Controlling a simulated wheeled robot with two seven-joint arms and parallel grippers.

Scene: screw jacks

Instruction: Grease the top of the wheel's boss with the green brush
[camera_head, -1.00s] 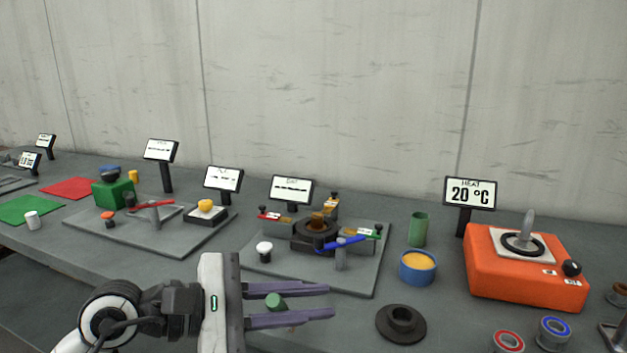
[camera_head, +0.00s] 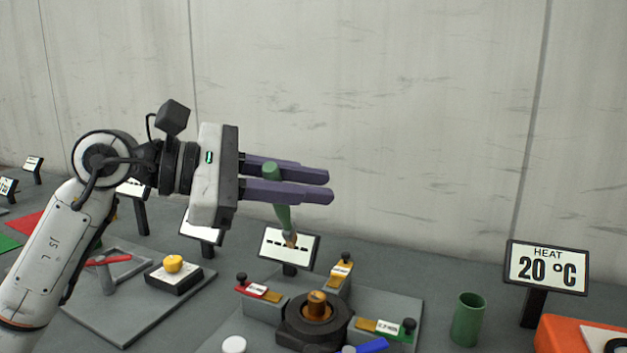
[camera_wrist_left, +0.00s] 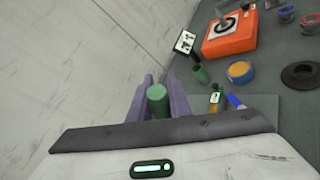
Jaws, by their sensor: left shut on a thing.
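My left gripper (camera_head: 290,183) is shut on the green brush (camera_head: 283,216), raised above the table. The brush hangs down, slightly tilted, with its brown bristles lowest; the handle's end shows between the fingers in the left wrist view (camera_wrist_left: 157,98). A dark flanged disc with a raised boss and a hole (camera_wrist_left: 302,76) lies at the right in the left wrist view, well apart from the brush. A dark round part with a copper-coloured middle (camera_head: 316,306) sits in a fixture below the gripper. My right gripper is in no view.
A blue pot of yellow grease (camera_wrist_left: 240,71) and a green cup (camera_head: 467,320) stand right of the fixture. The fixture has red, yellow and green blocks. An orange heater (camera_wrist_left: 229,36) and its display (camera_head: 545,267) are further right. The wall is behind.

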